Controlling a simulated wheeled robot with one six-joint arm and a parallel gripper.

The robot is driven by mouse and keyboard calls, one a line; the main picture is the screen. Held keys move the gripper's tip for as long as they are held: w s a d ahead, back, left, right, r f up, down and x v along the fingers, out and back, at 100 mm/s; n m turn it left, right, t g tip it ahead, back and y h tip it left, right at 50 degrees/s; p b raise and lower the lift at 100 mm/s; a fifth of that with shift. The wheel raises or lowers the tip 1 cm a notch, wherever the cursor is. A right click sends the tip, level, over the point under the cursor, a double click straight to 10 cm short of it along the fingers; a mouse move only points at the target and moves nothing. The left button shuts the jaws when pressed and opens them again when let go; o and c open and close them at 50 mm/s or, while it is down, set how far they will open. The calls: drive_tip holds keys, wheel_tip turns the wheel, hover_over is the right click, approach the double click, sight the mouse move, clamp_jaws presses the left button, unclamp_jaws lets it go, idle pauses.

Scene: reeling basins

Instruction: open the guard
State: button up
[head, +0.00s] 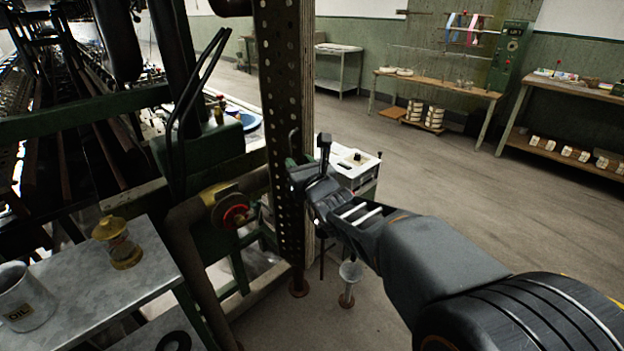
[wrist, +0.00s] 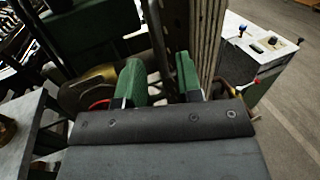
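The guard (head: 279,110) appears to be the tall, dark, perforated metal panel standing upright beside a pale post in the head view. A small curved handle (head: 293,143) sticks out at its right edge, just above my gripper (head: 307,168). My gripper reaches in from the right, close to the panel's edge. In the wrist view its two green-padded fingers (wrist: 160,78) stand apart, and a dark curved bar (wrist: 157,42) runs down behind or between them. I cannot tell whether the fingers touch the bar. The lower part of the gap is hidden by the gripper's body.
A metal bench (head: 75,290) with an oil can (head: 22,298) and a brass-topped jar (head: 120,243) stands at left. A red-hubbed valve (head: 232,212) is near the guard. A white box (head: 352,168) stands behind my gripper. Floor (head: 440,175) to the right is clear.

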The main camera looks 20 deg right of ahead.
drive_tip(key=s, duration=0.7)
drive_tip(key=shift+s+d, duration=0.2)
drive_tip(key=shift+d, duration=0.05)
